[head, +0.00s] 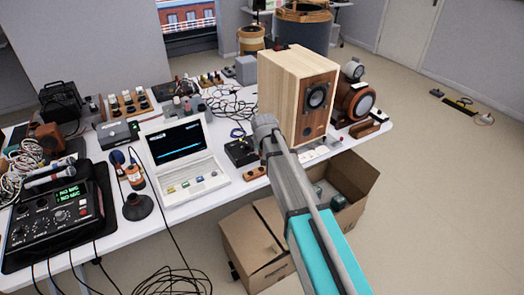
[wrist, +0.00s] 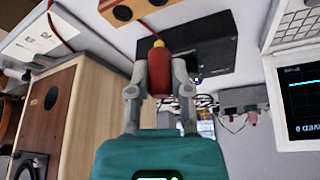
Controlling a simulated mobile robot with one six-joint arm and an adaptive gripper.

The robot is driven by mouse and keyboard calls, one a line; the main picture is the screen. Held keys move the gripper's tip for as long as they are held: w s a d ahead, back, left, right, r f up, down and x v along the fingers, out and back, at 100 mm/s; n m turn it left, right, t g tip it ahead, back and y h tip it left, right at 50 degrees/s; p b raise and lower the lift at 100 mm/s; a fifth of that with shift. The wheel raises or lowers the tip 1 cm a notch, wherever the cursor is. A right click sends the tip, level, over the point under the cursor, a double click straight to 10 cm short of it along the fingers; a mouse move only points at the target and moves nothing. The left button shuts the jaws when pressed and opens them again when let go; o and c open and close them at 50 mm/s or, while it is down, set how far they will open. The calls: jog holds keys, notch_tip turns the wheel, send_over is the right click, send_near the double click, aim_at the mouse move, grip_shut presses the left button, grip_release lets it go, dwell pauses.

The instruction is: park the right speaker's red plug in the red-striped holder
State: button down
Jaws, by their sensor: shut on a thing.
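My gripper (wrist: 159,68) is shut on a red plug (wrist: 160,72) with a yellow tip, seen in the wrist view. The tip points to the top of that picture, toward a small wooden holder (wrist: 128,10) with dark holes, and appears apart from it. In the head view the holder (head: 255,173) lies near the table's front edge; I cannot make out a red stripe. The right speaker (head: 285,90), a wooden box, stands behind my arm; its side also shows in the wrist view (wrist: 95,110). My arm hides the plug and fingers in the head view.
A black box (head: 238,152) sits beside the holder, also in the wrist view (wrist: 205,52). A laptop (head: 185,160) stands left of it. A red cable (wrist: 57,25) shows near white cards (wrist: 35,38). Cardboard boxes (head: 255,240) lie below the table (head: 215,200).

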jog(key=shift+f+b, duration=2.3)
jog(key=shift+f, duration=0.2)
jog(key=shift+s+f, duration=0.15)
jog(key=shift+f+b, duration=0.9)
jog(key=shift+b, duration=0.2)
dwell(0.7)
jog(key=shift+c, duration=2.4)
grip_release()
jog(key=shift+r, duration=0.2)
jog(key=shift+s+r+p, duration=0.1)
jog(key=shift+r+p, duration=3.5)
jog(key=shift+p, duration=0.2)
jog(key=shift+d, duration=0.1)
